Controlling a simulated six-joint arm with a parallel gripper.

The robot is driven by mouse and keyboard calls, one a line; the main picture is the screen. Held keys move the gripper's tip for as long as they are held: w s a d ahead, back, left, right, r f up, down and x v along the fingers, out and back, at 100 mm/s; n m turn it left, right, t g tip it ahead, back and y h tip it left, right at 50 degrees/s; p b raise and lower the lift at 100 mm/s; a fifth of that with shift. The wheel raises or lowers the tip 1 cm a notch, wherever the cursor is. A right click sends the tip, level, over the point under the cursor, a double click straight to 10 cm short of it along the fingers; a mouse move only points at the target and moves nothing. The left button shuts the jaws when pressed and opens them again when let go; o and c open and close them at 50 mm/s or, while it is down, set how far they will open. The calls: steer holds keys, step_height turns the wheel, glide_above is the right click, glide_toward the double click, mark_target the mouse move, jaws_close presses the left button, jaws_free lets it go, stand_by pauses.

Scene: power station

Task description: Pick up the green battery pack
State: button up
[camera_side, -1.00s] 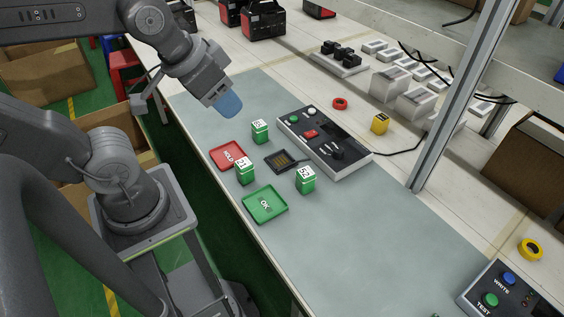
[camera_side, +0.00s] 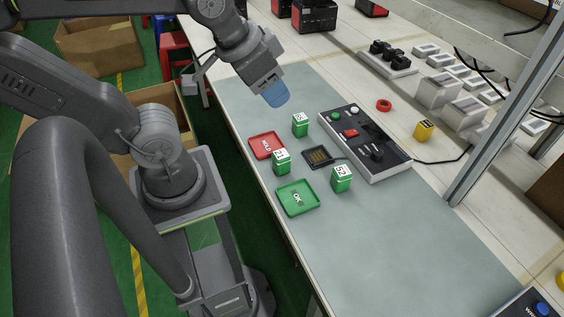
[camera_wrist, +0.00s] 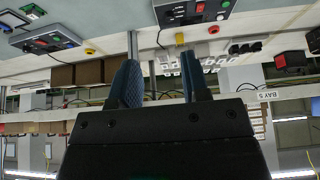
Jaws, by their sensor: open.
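Three green battery packs with white labelled tops stand upright on the grey-green mat in the side view. One (camera_side: 300,126) is at the back, one (camera_side: 282,163) is between the red and green trays, and one (camera_side: 341,179) is at the right. My gripper (camera_side: 276,95) hangs above the mat, behind and left of the packs, apart from them. In the wrist view my gripper (camera_wrist: 160,80) has its two blue fingers spread with nothing between them.
A red HOLD tray (camera_side: 254,145), a green OK tray (camera_side: 312,207) and a black socket (camera_side: 317,157) lie near the packs. The front mat is clear.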

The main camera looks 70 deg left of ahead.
steer(key=shift+o, duration=0.4)
steer(key=o, duration=0.5)
steer(key=m+g+y, duration=0.5)
steer(key=m+g, duration=0.1)
steer(key=m, duration=1.2)
glide_above(282, 154)
steer(key=d, duration=0.5)
step_height(282, 154, down, 19)
steer(key=shift+h, duration=0.3)
steer(key=x, duration=0.8)
steer(key=shift+w+a, duration=0.2)
steer(key=shift+w, duration=0.1)
steer(key=shift+x, duration=2.7)
